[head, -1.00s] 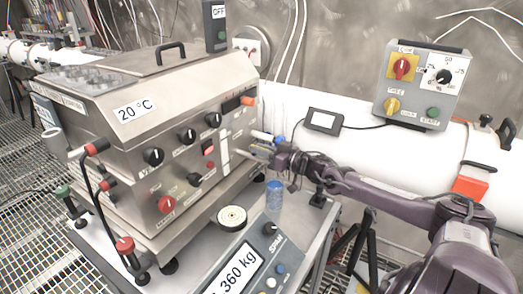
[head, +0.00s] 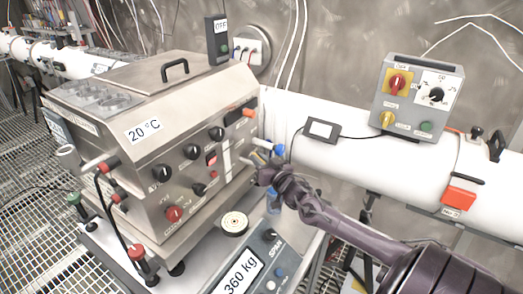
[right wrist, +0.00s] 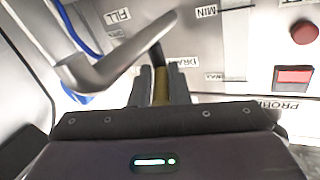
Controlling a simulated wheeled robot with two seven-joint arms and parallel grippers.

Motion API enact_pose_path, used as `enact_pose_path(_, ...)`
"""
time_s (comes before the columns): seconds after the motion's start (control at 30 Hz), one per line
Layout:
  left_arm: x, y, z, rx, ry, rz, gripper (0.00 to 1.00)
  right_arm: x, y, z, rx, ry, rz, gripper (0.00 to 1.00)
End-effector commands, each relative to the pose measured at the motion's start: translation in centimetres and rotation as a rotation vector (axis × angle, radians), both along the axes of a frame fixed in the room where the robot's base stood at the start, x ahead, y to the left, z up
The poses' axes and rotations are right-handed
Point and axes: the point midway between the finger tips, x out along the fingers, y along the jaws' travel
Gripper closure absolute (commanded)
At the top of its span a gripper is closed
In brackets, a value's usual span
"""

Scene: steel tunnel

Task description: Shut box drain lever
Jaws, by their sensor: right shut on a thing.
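The steel box (head: 150,140) with the "20 °C" label stands on a bench at the left in the head view. My right gripper (head: 260,162) is at the right end of its front, beside the sight strip. In the right wrist view, my right gripper (right wrist: 160,88) is shut on a dull yellow lever grip (right wrist: 161,90), just by a label that reads "DRA…". A dark rod (right wrist: 156,56) runs up from the grip. The fingers and wrist hide part of the lever. My left gripper is not in view.
A grey bent spout (right wrist: 120,62) crosses close above my gripper, with a blue hose (right wrist: 75,30) behind it. A scale display (head: 240,272) and a round disc (head: 234,223) lie in front of the box. A white pipe (head: 340,150) runs behind.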

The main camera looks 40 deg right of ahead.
Motion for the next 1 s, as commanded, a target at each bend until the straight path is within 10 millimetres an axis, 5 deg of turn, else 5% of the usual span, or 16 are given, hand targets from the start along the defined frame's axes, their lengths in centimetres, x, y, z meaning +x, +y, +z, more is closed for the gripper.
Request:
enact_pose_path(0.37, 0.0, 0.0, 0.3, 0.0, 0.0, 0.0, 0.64, 0.5, 1.4, -0.3, 0.013, -0.002, -0.357, 1.0)
enact_pose_path(1.0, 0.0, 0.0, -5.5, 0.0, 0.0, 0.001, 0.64, 1.7, 2.4, -0.4, 0.004, -0.002, -0.888, 1.0)
